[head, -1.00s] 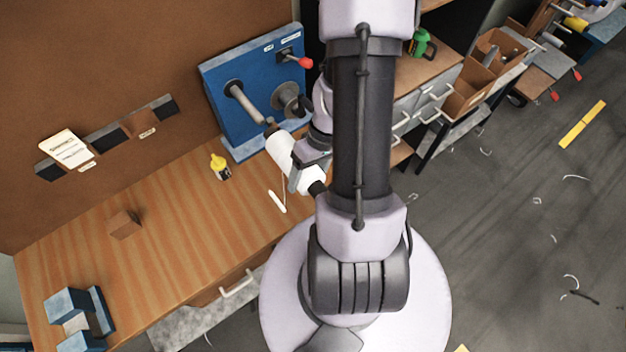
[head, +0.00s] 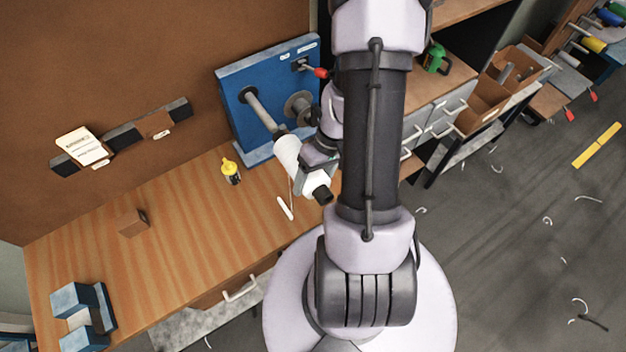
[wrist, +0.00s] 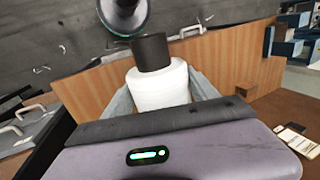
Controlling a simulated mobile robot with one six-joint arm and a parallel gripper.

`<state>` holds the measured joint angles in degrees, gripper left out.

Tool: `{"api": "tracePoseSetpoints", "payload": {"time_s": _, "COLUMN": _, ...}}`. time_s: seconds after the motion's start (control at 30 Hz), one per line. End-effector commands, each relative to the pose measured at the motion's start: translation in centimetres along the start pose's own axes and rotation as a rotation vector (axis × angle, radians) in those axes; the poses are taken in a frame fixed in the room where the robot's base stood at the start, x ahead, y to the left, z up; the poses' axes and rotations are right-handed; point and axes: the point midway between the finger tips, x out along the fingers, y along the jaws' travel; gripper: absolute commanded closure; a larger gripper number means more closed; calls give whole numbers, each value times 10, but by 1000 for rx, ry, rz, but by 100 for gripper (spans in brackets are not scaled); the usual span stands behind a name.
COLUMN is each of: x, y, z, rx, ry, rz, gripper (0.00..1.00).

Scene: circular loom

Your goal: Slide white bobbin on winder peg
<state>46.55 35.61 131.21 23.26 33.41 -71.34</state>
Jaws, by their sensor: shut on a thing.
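The white bobbin (head: 288,152) is tilted in my gripper (head: 308,175), with a dark core end showing at each end. In the wrist view the bobbin (wrist: 160,88) sits between the two fingers of my gripper (wrist: 160,100), which is shut on it. The winder is a blue panel (head: 240,75) at the back of the bench. Its grey peg (head: 262,112) sticks out towards the bobbin. The bobbin's far end is at or very near the peg's tip in the head view; I cannot tell whether the peg is inside it.
A round dark hub (head: 299,106) and a red-knobbed lever (head: 320,72) are on the panel beside the peg. A yellow-topped bottle (head: 230,170), a white stick (head: 285,208) and a brown block (head: 133,222) are on the wooden bench (head: 190,225). The bench's middle is mostly clear.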

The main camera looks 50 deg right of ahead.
Motion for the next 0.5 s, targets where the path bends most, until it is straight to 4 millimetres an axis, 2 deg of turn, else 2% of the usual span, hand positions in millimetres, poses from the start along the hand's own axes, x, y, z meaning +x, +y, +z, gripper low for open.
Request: {"api": "tracePoseSetpoints", "payload": {"time_s": 0.5, "x": 0, "y": 0, "z": -15, "rx": 0, "ry": 1, "rz": 0, "gripper": 100}}
